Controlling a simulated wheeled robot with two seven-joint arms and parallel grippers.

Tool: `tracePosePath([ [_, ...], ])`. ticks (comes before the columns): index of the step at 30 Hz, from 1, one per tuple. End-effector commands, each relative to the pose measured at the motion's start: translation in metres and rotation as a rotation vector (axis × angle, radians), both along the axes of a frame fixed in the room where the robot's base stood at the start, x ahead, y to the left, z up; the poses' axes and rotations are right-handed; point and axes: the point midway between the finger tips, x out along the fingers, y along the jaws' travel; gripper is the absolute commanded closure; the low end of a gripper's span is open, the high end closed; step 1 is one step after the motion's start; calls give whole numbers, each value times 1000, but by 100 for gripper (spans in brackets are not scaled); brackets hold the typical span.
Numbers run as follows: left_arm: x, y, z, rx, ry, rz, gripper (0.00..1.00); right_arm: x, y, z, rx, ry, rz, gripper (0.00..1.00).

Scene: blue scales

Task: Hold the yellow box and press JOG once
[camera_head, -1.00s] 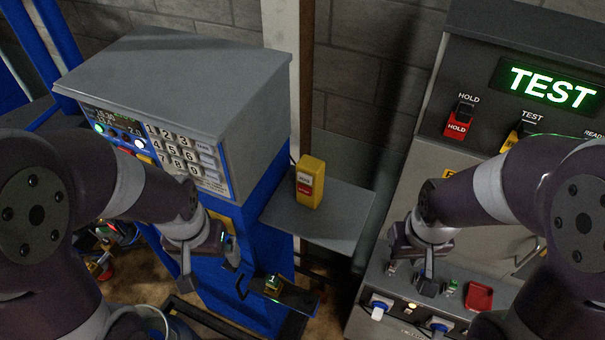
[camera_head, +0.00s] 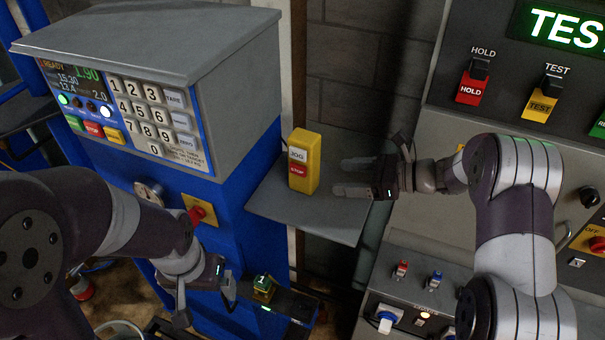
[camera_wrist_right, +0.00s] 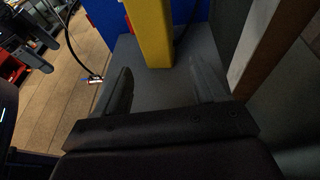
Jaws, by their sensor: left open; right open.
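The yellow box (camera_head: 304,162) stands upright on a grey shelf (camera_head: 330,215), with a white JOG button (camera_head: 298,154) above a red STOP button (camera_head: 297,171) on its front. My right gripper (camera_head: 345,178) is open and empty just right of the box, its fingers pointing at it. My left gripper (camera_head: 205,290) is open, low in front of the blue cabinet, away from the box.
A scale cabinet with a keypad (camera_head: 150,115) stands left of the shelf, with a red knob (camera_head: 197,213) below. A small greenish-topped object (camera_head: 263,287) sits on a low dark ledge. A grey panel with HOLD (camera_head: 472,85) and TEST (camera_head: 541,98) switches is at right.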

Motion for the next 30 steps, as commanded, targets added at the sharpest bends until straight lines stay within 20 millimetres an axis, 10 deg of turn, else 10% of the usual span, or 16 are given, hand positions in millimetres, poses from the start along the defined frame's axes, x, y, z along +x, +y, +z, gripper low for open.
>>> tracePosePath([
  [10,0,0,11,0,0,0,2,14,53,-14,-2,-5,10,29],
  [15,0,0,-24,0,1,0,2,22,76,-31,-3,-9,8,29],
  [29,0,0,-30,0,0,0,2,27,89,-27,-1,-5,5,29],
  [30,0,0,-30,0,0,0,2,27,89,-27,-1,-5,5,42],
])
